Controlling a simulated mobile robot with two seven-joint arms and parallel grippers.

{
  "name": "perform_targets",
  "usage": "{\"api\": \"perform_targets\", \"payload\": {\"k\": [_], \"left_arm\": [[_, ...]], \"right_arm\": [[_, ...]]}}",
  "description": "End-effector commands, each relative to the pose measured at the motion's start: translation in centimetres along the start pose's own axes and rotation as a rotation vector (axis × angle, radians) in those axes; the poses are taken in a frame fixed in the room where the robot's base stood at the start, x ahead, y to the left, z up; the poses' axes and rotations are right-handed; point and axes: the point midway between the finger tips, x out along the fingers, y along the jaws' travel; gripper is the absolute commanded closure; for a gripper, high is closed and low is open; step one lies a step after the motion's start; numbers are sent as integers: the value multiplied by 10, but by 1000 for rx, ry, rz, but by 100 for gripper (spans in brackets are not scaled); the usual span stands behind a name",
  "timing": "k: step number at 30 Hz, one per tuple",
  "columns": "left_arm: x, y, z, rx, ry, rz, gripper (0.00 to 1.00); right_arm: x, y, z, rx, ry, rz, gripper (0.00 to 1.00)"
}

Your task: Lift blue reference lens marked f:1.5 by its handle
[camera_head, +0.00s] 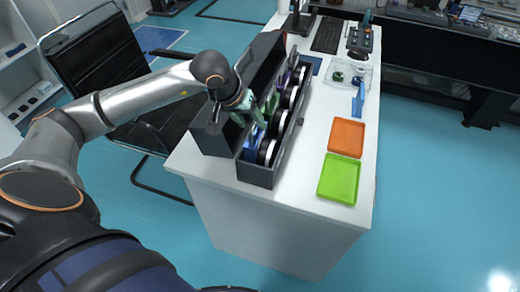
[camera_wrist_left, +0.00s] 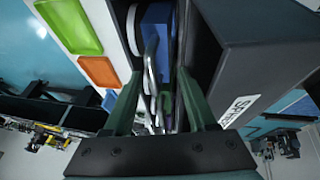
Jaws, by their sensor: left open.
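An open dark lens case (camera_head: 258,174) stands on the white table and holds a row of lenses with black discs and white rims. The blue lens (camera_head: 250,143) is at the case's near end; no f:1.5 mark is legible. In the left wrist view its blue part (camera_wrist_left: 158,32) shows beyond the fingers, with metal handles in front. My left gripper (camera_head: 254,112) is above the near part of the row, open, with its fingers pointing down into the case. In the left wrist view the fingers (camera_wrist_left: 160,88) are on either side of the metal handles. Contact cannot be told. My right gripper is not in view.
An orange tray (camera_head: 346,137) and a green tray (camera_head: 339,178) lie to the right. A blue item (camera_head: 358,100) and a clear tray (camera_head: 347,72) are farther back. A chair is left of the table.

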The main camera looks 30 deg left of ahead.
Motion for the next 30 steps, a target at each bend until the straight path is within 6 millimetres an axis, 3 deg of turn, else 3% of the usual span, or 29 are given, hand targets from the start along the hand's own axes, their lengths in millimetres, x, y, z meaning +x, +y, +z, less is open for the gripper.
{"api": "perform_targets", "payload": {"k": [9, 18, 30], "left_arm": [[43, -1, -3, -3, -3, 0, 43], [48, -1, -3, -1, -1, 0, 43], [48, -1, -3, -2, -1, 0, 88]], "right_arm": [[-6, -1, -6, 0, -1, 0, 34], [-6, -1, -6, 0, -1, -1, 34], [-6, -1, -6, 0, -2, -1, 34]]}}
